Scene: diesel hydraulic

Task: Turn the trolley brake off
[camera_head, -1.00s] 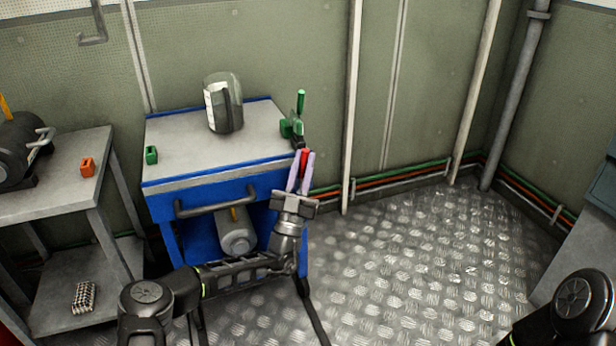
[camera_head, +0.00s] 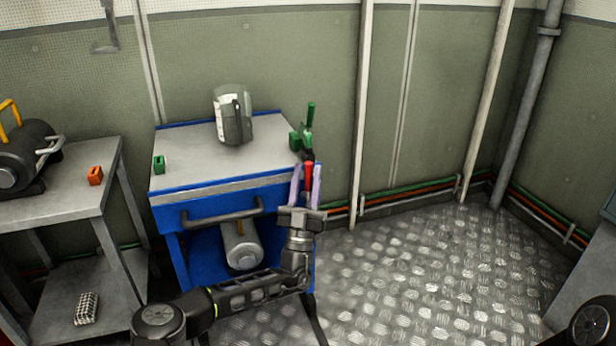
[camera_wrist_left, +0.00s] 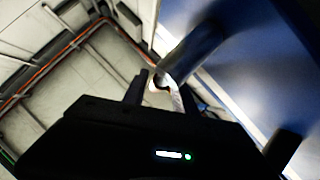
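The blue trolley (camera_head: 172,209) with a grey top stands at the left centre. A red lever (camera_head: 309,177) is at its right front corner. A green upright handle (camera_head: 311,114) with a green clamp-like body stands just behind it. My left gripper (camera_head: 306,175) is open, with its two pale fingers apart on either side of the red lever in the head view; contact cannot be told. In the left wrist view, the gripper (camera_wrist_left: 210,120) has its fingers spread, beside the blue trolley side (camera_wrist_left: 265,75). My right gripper is out of view.
A grey table (camera_head: 62,201) with an orange block (camera_head: 95,175) stands left. The metal floor (camera_head: 420,270) right of the trolley is clear.

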